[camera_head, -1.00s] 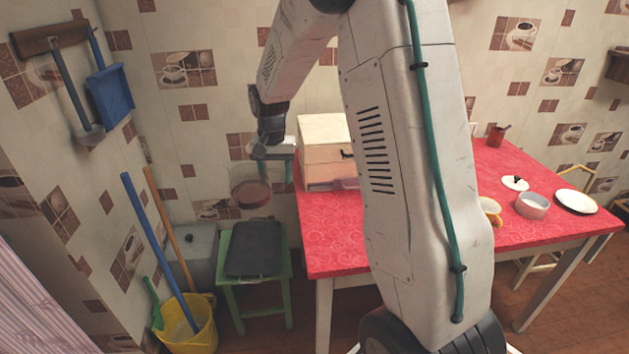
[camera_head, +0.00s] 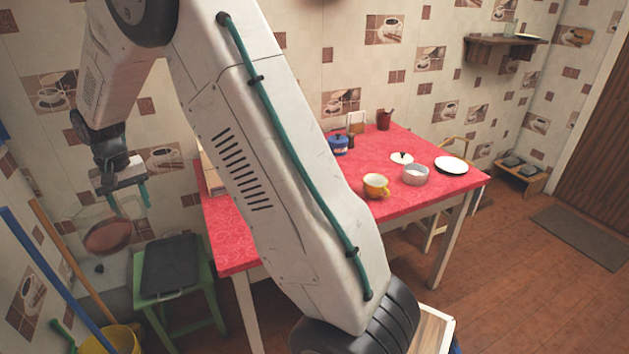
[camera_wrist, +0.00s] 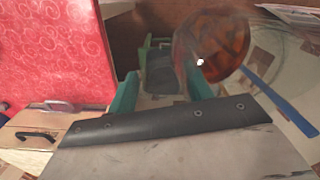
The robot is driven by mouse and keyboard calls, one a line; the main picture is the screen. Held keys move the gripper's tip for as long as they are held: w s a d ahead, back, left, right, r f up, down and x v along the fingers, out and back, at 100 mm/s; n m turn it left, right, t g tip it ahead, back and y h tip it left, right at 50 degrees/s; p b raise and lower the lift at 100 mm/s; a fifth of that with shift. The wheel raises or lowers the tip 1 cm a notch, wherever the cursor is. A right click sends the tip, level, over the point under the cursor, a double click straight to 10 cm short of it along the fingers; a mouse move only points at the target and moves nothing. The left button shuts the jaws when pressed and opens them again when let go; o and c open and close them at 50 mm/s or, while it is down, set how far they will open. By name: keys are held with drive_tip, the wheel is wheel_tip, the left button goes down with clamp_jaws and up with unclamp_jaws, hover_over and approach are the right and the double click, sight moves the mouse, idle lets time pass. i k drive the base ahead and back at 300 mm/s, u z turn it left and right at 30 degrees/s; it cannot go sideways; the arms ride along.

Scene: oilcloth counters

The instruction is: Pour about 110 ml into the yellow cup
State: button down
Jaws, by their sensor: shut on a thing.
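The yellow cup (camera_head: 376,186) stands upright on the red table, right of my arm in the head view. Its inside is too small to read. My gripper (camera_head: 126,198) has teal fingers and is shut on a clear glass vessel (camera_head: 108,232) holding reddish-brown liquid. The vessel hangs in the air left of the table, above the green stool's level and well away from the cup. In the wrist view the vessel (camera_wrist: 212,48) shows at the upper right, with amber liquid inside. The exact grip point is unclear.
The red table (camera_head: 233,240) also bears a grey pot (camera_head: 416,175), a white lid (camera_head: 401,158), a white plate (camera_head: 451,166), a blue pot (camera_head: 338,145) and a wooden box (camera_head: 211,178). A green stool (camera_head: 176,293) and yellow bucket (camera_head: 118,341) stand at left.

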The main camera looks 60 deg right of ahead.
sight(375, 183)
drive_tip(key=k, duration=0.7)
drive_tip(key=u, duration=1.35)
drive_tip(key=i, duration=0.85)
drive_tip(key=z, duration=2.7)
drive_tip(key=i, duration=1)
drive_tip(key=u, duration=0.05)
